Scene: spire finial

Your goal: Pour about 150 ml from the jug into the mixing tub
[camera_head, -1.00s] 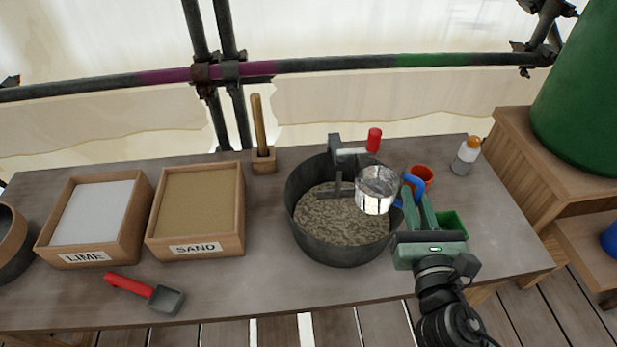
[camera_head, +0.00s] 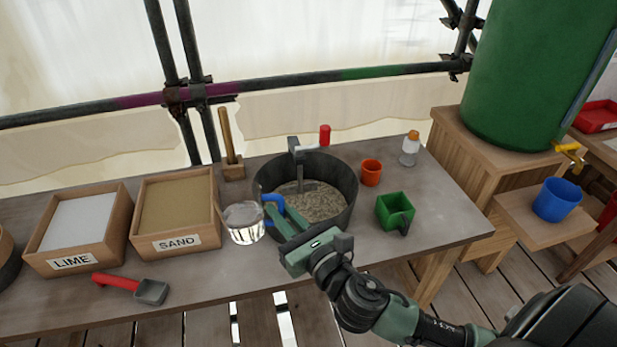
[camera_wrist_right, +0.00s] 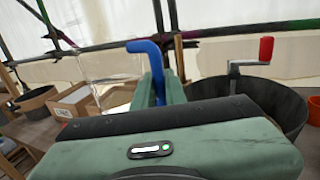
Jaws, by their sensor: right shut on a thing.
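The jug (camera_head: 245,224) is clear with a blue handle and appears to hold clear liquid. It looks about upright, at the left front side of the mixing tub, its body outside the rim in the head view. My right gripper (camera_head: 279,214) is shut on the jug's blue handle; the handle also shows in the right wrist view (camera_wrist_right: 148,55), with the clear jug body faint to its left. The mixing tub (camera_head: 346,180) is dark and round, with a grey-brown grainy mix inside. The jug's height above the table is hard to tell. My left gripper is not in view.
A crank with a red handle (camera_head: 325,135) stands at the tub's back rim. The sand box (camera_head: 200,240) is close left of the jug. A red scoop (camera_head: 150,291), orange cup (camera_head: 371,173), green scoop (camera_head: 395,210) and small bottle (camera_head: 410,150) are on the table.

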